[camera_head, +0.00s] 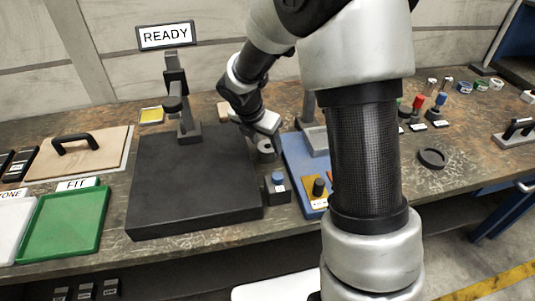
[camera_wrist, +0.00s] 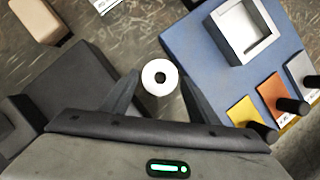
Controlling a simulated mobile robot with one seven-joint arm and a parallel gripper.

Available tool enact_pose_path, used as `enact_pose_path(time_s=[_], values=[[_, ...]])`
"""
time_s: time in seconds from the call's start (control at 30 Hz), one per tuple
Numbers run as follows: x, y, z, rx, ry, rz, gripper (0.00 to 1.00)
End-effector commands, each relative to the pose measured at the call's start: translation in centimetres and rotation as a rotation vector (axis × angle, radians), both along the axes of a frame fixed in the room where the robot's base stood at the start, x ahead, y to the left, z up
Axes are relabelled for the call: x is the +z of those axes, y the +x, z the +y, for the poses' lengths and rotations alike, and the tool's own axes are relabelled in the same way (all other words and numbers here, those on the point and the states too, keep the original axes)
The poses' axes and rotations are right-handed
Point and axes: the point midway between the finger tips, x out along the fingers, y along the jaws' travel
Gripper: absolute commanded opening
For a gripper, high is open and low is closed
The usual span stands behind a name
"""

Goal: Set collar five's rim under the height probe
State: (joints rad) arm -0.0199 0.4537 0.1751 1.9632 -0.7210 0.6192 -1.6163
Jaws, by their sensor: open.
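A pale ring-shaped collar (camera_wrist: 149,72) with a dark centre hole stands between the two fingers of my gripper (camera_wrist: 160,88) in the wrist view. The fingers are open on either side of it; I cannot tell whether either touches it. In the head view the grey collar (camera_head: 265,149) is just below my gripper (camera_head: 264,137), between the black plate and the blue board. No number is readable on it. The height probe (camera_head: 174,92) is on a dark upright stand at the back of the black plate (camera_head: 190,190), left of my gripper.
The blue board (camera_head: 297,163) with a square frame (camera_wrist: 240,30) and coloured blocks lies right of the collar. A small box with a blue knob (camera_head: 277,187) stands beside the black plate. A green FIT tray (camera_head: 65,222) is at left. A READY sign (camera_head: 166,36) is at the back.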

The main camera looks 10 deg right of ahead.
Motion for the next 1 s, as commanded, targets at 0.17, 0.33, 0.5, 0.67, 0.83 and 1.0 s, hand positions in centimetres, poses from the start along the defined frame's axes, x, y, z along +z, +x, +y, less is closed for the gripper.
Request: enact_pose_path(time_s=[0.17, 0.33, 0.5, 0.67, 0.83, 1.0], values=[[-1.4, 0.4, -0.4, -0.001, 0.0, -0.001, 0.55], [-1.3, 0.4, -0.4, -0.001, 0.0, -0.001, 0.51], [-1.3, 0.4, -0.4, -0.001, 0.0, 0.0, 0.23], [-1.3, 0.4, -0.4, -0.001, 0.0, 0.0, 0.0], [-1.1, 0.5, -0.4, 0.0, 0.0, -0.003, 0.0], [0.0, 0.6, -0.4, -0.001, 0.0, -0.005, 0.0]])
